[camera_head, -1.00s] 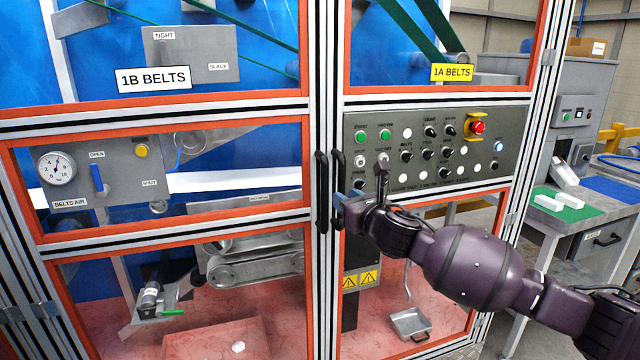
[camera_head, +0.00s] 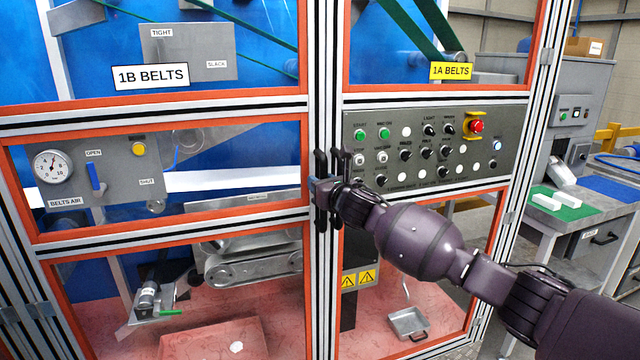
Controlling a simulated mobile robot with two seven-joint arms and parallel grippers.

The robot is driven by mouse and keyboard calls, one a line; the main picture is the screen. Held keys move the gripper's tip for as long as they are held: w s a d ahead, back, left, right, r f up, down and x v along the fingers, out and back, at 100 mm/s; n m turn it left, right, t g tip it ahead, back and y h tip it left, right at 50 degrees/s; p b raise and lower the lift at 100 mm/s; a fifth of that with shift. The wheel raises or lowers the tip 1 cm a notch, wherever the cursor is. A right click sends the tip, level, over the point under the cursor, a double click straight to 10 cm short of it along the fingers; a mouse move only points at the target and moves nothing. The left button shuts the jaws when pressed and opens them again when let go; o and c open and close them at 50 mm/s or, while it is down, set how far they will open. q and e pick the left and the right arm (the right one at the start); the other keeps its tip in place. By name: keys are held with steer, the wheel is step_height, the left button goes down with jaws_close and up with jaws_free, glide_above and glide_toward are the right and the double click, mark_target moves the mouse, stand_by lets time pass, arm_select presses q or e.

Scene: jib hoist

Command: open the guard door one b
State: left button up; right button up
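The guard door labelled 1B BELTS (camera_head: 151,76) fills the left half of the head view. It has orange-edged clear panels in a metal frame and looks shut against the middle posts. Its black vertical handle (camera_head: 320,162) stands at the door's right edge. The 1A door's similar handle (camera_head: 337,162) is close beside it on the right. My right gripper (camera_head: 315,188) reaches in from the right, with its fingertips at the lower part of the 1B handle. The fingers overlap the handle, and I cannot tell whether they are closed on it. My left gripper is out of view.
The 1A door's control panel (camera_head: 430,145), with knobs and a red emergency button (camera_head: 477,126), is just above my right arm. A gauge (camera_head: 53,167) and blue valve lever (camera_head: 96,177) show behind the 1B door. A workbench (camera_head: 600,222) stands at the right.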

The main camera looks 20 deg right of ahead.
steer(key=shift+w, duration=0.1)
jaws_close()
steer(key=shift+a, duration=0.1)
stand_by(0.3)
